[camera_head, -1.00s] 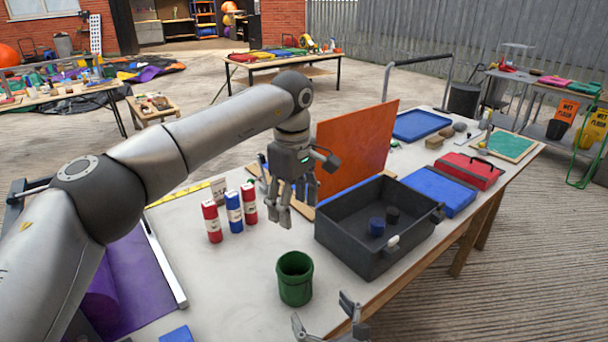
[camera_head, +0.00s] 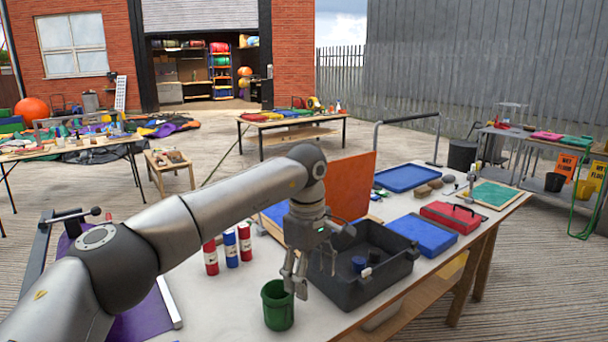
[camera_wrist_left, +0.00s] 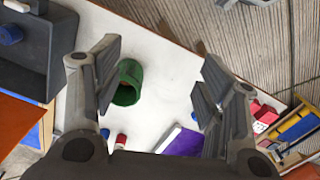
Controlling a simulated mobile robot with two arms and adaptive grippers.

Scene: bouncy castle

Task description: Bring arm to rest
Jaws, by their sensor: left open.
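My left arm reaches in from the left over the worktable (camera_head: 385,197). Its gripper (camera_head: 295,285) hangs fingers down, just right of and above the green cup (camera_head: 278,310). In the left wrist view the gripper (camera_wrist_left: 155,90) has its fingers spread wide apart with nothing between them touching; the green cup (camera_wrist_left: 128,85) shows below, nearer the left finger. My right gripper is not in the head view now.
A dark grey crate (camera_head: 350,290) with a blue item inside stands right of the gripper. Red and blue cans (camera_head: 230,248) stand left of it. An orange panel (camera_head: 352,190) rises behind. A blue case (camera_head: 422,235) and red box (camera_head: 453,216) lie farther right.

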